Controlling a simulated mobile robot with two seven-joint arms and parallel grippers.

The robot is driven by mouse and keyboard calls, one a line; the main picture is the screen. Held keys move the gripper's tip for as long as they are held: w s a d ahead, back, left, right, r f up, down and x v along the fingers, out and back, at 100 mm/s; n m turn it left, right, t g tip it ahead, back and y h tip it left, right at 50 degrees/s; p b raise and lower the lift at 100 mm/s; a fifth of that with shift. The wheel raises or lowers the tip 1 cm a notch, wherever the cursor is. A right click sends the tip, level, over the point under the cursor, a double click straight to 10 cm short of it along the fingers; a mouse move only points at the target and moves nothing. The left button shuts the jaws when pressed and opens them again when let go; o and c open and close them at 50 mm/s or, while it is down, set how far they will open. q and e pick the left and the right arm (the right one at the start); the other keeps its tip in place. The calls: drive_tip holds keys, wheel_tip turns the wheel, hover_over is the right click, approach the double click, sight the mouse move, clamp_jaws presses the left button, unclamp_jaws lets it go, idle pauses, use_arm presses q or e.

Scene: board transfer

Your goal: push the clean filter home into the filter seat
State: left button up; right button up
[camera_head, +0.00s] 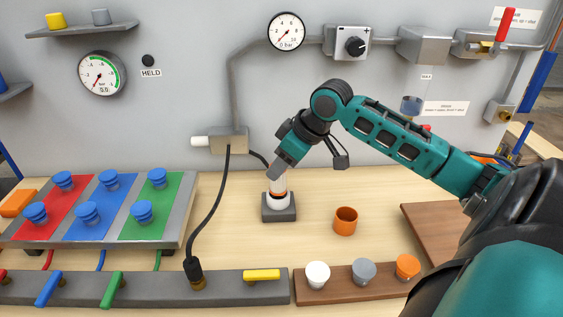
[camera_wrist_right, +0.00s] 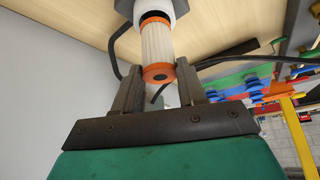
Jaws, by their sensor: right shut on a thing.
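The clean filter (camera_wrist_right: 157,42) is a white pleated cylinder with orange end rings. My right gripper (camera_wrist_right: 160,70) is shut on it near its near end. In the head view my right gripper (camera_head: 279,168) points down and hides the upper part of the filter (camera_head: 278,185). The filter stands about upright over the filter seat (camera_head: 279,208), a dark square block with a white collar. In the right wrist view the filter's far orange ring is at the dark mouth of the white collar (camera_wrist_right: 172,8). How deep it sits is hard to tell. My left gripper is not in view.
An orange cup (camera_head: 345,221) stands right of the seat. A black cable (camera_head: 212,205) hangs to its left. A brown board (camera_head: 345,291) with white, grey and orange knobs lies in front, beside a grey valve rail (camera_head: 140,292). A panel with blue knobs (camera_head: 110,212) is at left.

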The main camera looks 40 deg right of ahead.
sight(286, 171)
drive_tip(key=shift+f, duration=1.8)
drive_tip(key=o, duration=1.1)
drive_tip(key=v, duration=1.3)
drive_tip(key=shift+f, duration=0.1)
